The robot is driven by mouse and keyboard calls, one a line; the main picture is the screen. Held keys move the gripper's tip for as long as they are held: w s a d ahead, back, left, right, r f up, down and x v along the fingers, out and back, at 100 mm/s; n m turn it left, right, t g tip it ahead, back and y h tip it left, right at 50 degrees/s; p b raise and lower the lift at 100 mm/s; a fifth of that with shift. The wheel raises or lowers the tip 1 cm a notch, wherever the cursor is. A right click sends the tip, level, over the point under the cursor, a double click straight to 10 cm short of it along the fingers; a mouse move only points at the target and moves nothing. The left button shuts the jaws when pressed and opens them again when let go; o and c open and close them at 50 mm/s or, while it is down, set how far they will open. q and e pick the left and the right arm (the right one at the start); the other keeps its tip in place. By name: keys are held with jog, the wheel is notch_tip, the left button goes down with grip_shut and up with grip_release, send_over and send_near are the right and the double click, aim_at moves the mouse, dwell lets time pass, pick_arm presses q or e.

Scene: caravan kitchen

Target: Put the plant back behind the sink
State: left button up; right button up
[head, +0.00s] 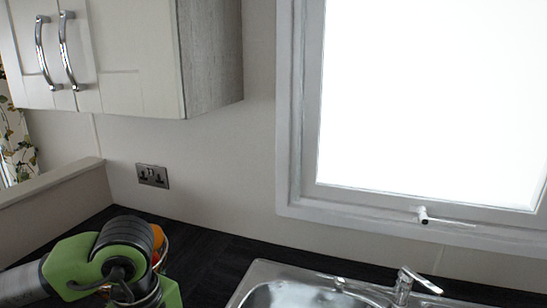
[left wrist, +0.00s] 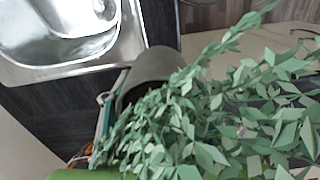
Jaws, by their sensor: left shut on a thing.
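The plant (left wrist: 200,125) fills much of the left wrist view, with trailing green leaves spreading to the right. A grey-brown pot (left wrist: 155,64) shows behind the leaves, beside the sink's edge. My left gripper (left wrist: 85,174) shows only as a green part at the bottom of that view; it is shut on the plant, but the leaves hide the contact. The metal sink (left wrist: 72,62) is at upper left there, and at the bottom of the head view (head: 290,292). The plant is not visible in the head view. My right gripper is not in view.
A tap (head: 405,287) stands at the sink's back edge, below the window (head: 430,100). A bowl with orange fruit (head: 158,240) is partly hidden behind my left arm. The dark worktop (head: 215,255) is clear between arm and sink. A cupboard (head: 140,60) hangs above.

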pick_arm(q)
jog(key=m, duration=0.2)
jog(key=f+m, duration=0.1)
jog(key=m, duration=0.1)
jog(key=s+m, duration=0.1)
jog(key=m, duration=0.1)
jog(key=shift+a+f+m, duration=0.15)
jog(key=shift+f+m, duration=0.1)
jog(key=shift+m, duration=0.05)
jog(key=m, duration=0.2)
jog(key=f+m, duration=0.1)
jog(key=m, duration=0.1)
jog(key=s+m, duration=0.1)
jog(key=m, duration=0.1)
jog(key=shift+a+f+m, duration=0.1)
jog(key=shift+f+m, duration=0.2)
dwell(0.4)
